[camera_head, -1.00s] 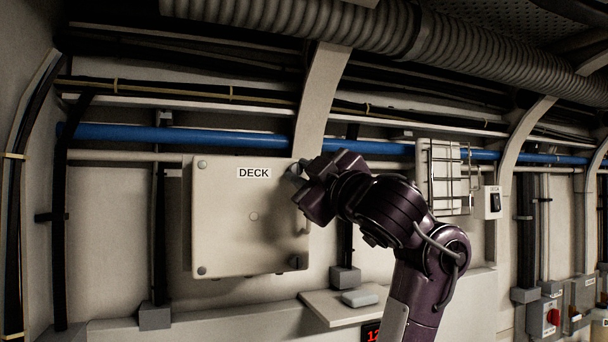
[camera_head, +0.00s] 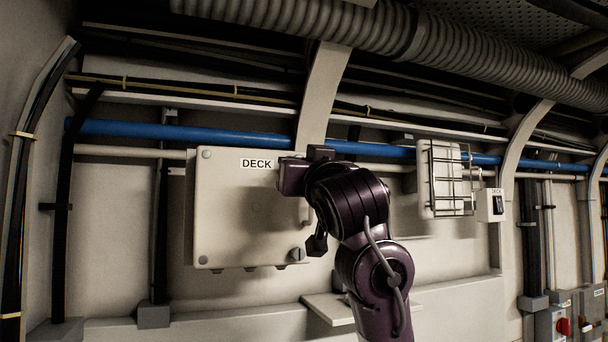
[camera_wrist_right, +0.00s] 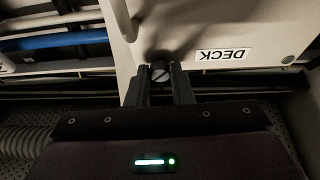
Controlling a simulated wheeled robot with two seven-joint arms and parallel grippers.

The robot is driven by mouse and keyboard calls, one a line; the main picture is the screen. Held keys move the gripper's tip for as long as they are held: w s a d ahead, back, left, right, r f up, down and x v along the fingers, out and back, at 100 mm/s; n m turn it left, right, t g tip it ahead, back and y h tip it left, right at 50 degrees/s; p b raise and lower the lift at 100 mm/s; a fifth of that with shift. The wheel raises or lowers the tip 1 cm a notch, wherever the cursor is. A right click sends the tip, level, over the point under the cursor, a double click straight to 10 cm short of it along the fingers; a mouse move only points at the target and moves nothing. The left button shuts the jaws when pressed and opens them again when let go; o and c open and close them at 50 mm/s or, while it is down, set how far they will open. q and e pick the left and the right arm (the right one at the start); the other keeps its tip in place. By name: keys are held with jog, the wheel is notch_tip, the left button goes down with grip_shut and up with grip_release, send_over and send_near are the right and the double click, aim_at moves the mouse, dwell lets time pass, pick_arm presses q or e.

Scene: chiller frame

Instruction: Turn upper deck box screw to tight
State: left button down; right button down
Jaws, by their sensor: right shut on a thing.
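The deck box (camera_head: 235,215) is a pale box on the wall with a DECK label (camera_head: 256,163). Its upper right screw (camera_wrist_right: 160,72) shows in the right wrist view as a round grey head with a slanted slot. My right gripper (camera_wrist_right: 160,82) is shut on this screw, one finger on each side. That view is upside down, with the label inverted. In the head view my right gripper's body covers the box's upper right corner and hides the screw. A lower right screw (camera_head: 297,254) with a slot is in plain sight. My left gripper is not in view.
A blue pipe (camera_head: 180,131) runs behind, just above the box. A caged light fitting (camera_head: 440,180) and a small DECK switch (camera_head: 491,205) are to the right. A small shelf (camera_head: 328,308) juts out below. The wall left of the box carries upright conduits.

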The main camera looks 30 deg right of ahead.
jog(key=m+g+h+b, duration=0.1)
jog(key=m, duration=0.3)
jog(key=m+g+h+b, duration=0.1)
jog(key=m+b, duration=0.1)
jog(key=m, duration=0.2)
jog(key=m+g+h+b, duration=0.1)
jog(key=m+h, duration=0.1)
jog(key=m, duration=0.2)
jog(key=shift+w+a+r, duration=0.1)
jog(key=shift+a+r, duration=0.05)
jog(key=shift+a, duration=0.15)
jog(key=shift+g+b, duration=0.3)
jog(key=shift+g, duration=0.1)
jog(key=c, duration=1.3)
grip_release()
